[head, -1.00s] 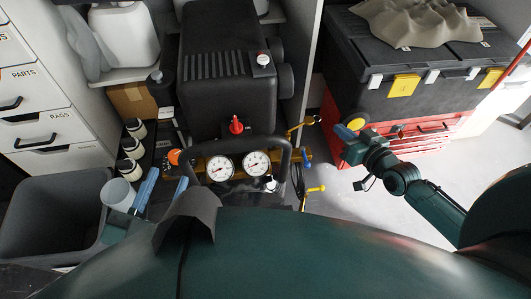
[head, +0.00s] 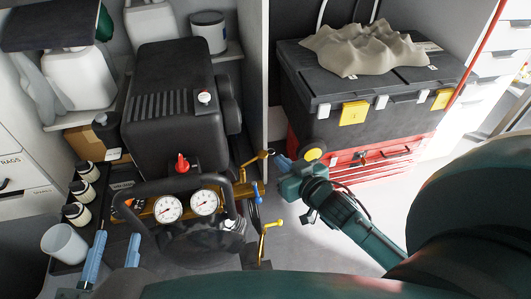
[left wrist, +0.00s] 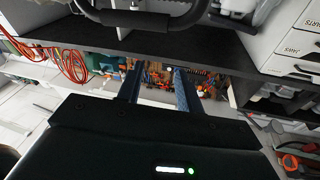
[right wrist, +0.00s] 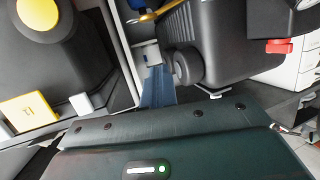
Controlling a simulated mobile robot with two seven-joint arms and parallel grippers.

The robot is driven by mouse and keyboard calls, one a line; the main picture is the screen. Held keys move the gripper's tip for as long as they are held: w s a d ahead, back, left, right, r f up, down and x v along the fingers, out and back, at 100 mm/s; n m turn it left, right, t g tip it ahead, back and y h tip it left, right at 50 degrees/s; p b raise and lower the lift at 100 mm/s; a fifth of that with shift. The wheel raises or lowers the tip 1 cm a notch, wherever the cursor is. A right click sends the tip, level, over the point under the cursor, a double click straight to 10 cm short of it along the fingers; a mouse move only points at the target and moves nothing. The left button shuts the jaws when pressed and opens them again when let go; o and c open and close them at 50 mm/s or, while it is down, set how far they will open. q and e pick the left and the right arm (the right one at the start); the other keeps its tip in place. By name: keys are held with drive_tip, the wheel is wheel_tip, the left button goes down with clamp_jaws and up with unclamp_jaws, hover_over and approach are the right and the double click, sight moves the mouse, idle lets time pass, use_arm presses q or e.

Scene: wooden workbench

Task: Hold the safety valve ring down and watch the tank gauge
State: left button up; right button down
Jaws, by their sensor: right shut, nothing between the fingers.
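The black compressor (head: 170,115) stands on the left in the head view. Two white round gauges, a left gauge (head: 168,209) and a right gauge (head: 204,202), face up at its front; I cannot tell which is the tank gauge. A brass fitting (head: 256,158) with a dark end sticks out to the right of the compressor. I cannot make out the safety valve ring for sure. My right gripper (head: 282,162) is shut and empty, its tip close to that dark end; its closed fingers show in the right wrist view (right wrist: 157,88). My left gripper (head: 114,252) is open and empty, left of the gauges.
A red knob (head: 182,163) sits on the compressor, and a yellow lever (head: 268,228) stands out at its lower right. A white cup (head: 64,243) and several small jars are at the left. A black toolbox (head: 370,100) is behind my right arm. A grey panel (head: 253,80) divides the two.

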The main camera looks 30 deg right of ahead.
use_arm(q)
drive_tip(key=shift+s+d, duration=0.2)
use_arm(e)
drive_tip(key=shift+s+d+r, duration=0.1)
drive_tip(key=shift+d+r, duration=0.15)
drive_tip(key=shift+r, duration=0.05)
drive_tip(key=shift+h, duration=0.4)
drive_tip(key=b, duration=0.4)
hover_over(266, 153)
drive_tip(key=s, duration=0.1)
drive_tip(key=f, duration=0.2)
drive_tip(key=shift+s+a+f, duration=0.15)
drive_tip(key=shift+a+f, duration=0.25)
drive_tip(key=f, duration=0.1)
drive_tip(key=f+b, duration=0.2)
drive_tip(key=shift+s+f, duration=0.2)
drive_tip(key=shift+s, duration=0.1)
use_arm(q)
drive_tip(key=shift+w+d+r+n+t+h, duration=0.3)
drive_tip(key=shift+d+r+t+h, duration=0.2)
drive_tip(key=shift+r+h, duration=0.15)
use_arm(e)
drive_tip(key=shift+f, duration=0.15)
use_arm(q)
drive_tip(key=shift+a, duration=0.1)
